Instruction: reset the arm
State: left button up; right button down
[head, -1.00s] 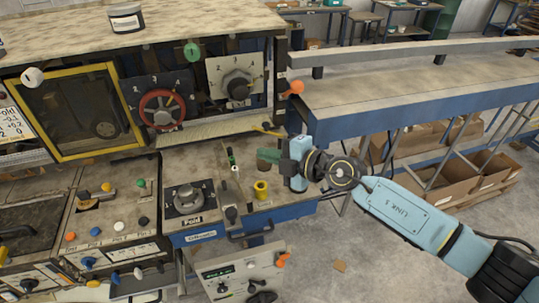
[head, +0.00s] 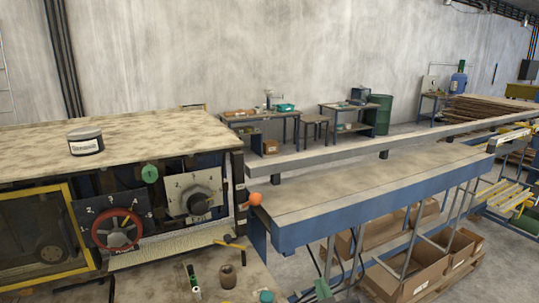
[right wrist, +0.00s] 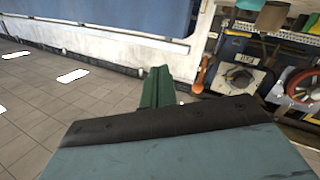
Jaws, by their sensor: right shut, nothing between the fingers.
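My right gripper is at the bottom edge of the head view, where only a small green piece of it (head: 322,288) shows in front of the blue table. In the right wrist view its green fingers (right wrist: 157,88) are together and hold nothing, beyond the dark edge of the gripper body. They point over bare tiled floor. The rest of my right arm is out of the head view. My left gripper is in no frame.
The machine with a red handwheel (head: 116,230) and a grey dial (head: 196,195) stands left. A round tin (head: 85,141) sits on its top. A long blue-edged table (head: 350,190) runs right, with cardboard boxes (head: 410,268) below. An orange knob (head: 255,199) is at its near corner.

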jog(key=s+d+f+m+g+h, duration=0.25)
jog(key=s+d+f+g, duration=0.45)
jog(key=s+d+f, duration=0.4)
jog(key=s+f+g+y, duration=0.1)
jog(key=s+f+g, duration=0.15)
jog(key=s, duration=0.45)
jog(key=s+f+g, duration=0.1)
jog(key=s+g, duration=0.2)
jog(key=s, duration=0.5)
notch_tip(320, 180, down, 34)
jog(key=s+g+b, duration=0.2)
jog(key=s+b, duration=0.1)
jog(key=b, duration=0.7)
jog(key=s+d+f+b, duration=0.1)
jog(key=s+f+b, duration=0.3)
jog(key=s+f, duration=0.4)
jog(key=s+d+f+g+b, duration=0.1)
jog(key=s+f+b, duration=0.3)
jog(key=s+f, duration=0.4)
notch_tip(320, 180, down, 7)
jog(key=shift+d+f, duration=0.2)
jog(key=shift+d, duration=0.4)
jog(key=shift+w, duration=0.2)
